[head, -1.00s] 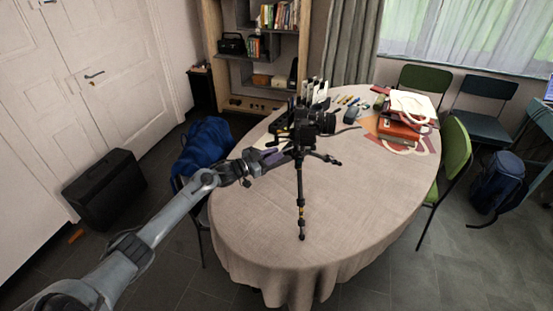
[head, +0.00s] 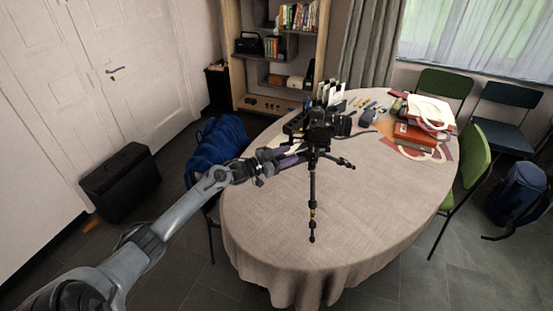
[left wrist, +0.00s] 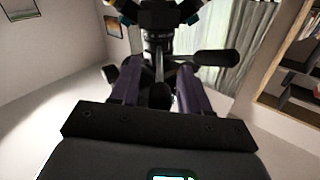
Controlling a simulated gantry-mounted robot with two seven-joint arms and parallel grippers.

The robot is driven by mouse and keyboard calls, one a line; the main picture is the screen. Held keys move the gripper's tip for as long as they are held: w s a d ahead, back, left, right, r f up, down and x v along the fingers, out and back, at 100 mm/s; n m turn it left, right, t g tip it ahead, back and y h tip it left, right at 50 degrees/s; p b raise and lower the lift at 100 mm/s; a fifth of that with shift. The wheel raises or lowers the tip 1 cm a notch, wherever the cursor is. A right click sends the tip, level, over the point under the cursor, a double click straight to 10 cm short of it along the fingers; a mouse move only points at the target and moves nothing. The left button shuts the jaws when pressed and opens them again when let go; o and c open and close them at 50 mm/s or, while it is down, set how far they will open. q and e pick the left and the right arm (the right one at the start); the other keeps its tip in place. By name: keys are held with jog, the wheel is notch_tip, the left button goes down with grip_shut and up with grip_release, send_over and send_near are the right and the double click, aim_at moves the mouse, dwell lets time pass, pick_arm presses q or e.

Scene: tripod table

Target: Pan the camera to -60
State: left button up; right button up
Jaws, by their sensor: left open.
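A black camera (head: 326,124) sits on a small black tripod (head: 312,190) that stands on the round table. The lens points right in the head view. My left gripper (head: 291,154) reaches in from the left, just below the camera at the tripod head. In the left wrist view its two purple-grey fingers (left wrist: 160,90) are apart, on either side of the dark tripod head (left wrist: 158,45) and pan handle (left wrist: 216,58). I cannot tell whether a finger touches the handle. My right gripper is not in view.
The table (head: 270,225) has a clear front half. Books and a bag (head: 425,125), pens and papers lie at its back right. Chairs (head: 472,155) stand around it.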

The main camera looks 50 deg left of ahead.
pick_arm(q)
jog(key=s+a+p, duration=0.1)
jog(key=s+p, duration=0.1)
jog(key=s, duration=0.8)
jog(key=shift+s+a, duration=0.15)
jog(key=shift+s, duration=0.15)
